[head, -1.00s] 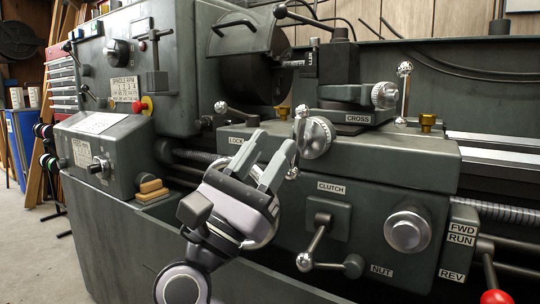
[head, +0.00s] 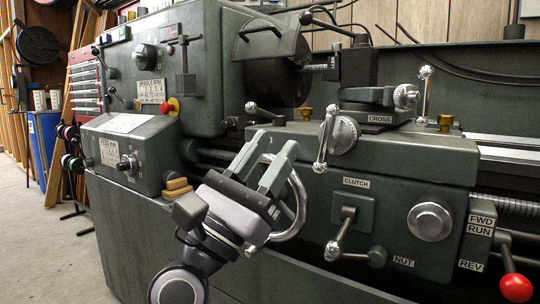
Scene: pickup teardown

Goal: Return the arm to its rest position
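The crank handle (head: 326,140), clutch lever (head: 340,228) and a red-knobbed lever (head: 515,287) stick out of the lathe's front. The headstock (head: 150,70) is at left. Open floor (head: 40,245) lies at the lower left.

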